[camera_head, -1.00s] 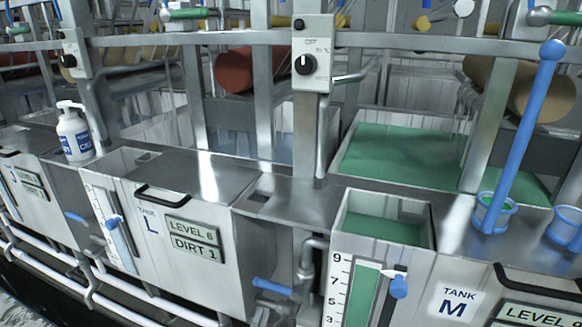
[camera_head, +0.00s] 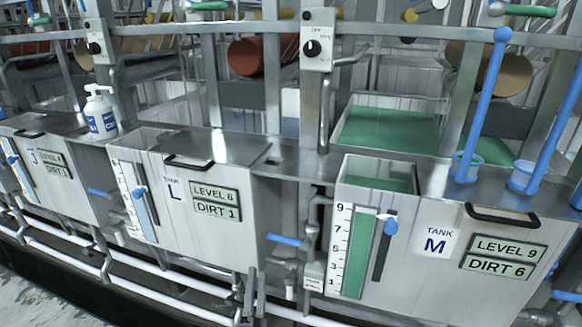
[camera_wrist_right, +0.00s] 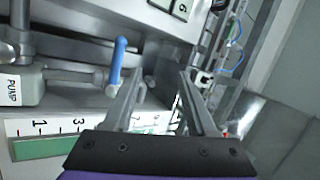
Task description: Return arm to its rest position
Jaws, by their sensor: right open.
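My right gripper (camera_head: 251,285) shows in the head view as grey fingers low in front of tank L (camera_head: 180,195). In the right wrist view the two fingers of the right gripper (camera_wrist_right: 161,80) stand apart with nothing between them. A blue valve handle (camera_wrist_right: 118,60) is just left of the fingers there, and I cannot tell whether it touches them. The rest of my right arm is out of the head view. My left gripper is in neither view.
Tank M (camera_head: 425,260) reads LEVEL 9 and DIRT 6. A blue valve handle (camera_head: 285,240) juts out between the tanks. White pipes (camera_head: 140,285) run along the front. A white bottle (camera_head: 100,112) stands on the ledge. Open floor (camera_head: 35,295) shows at lower left.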

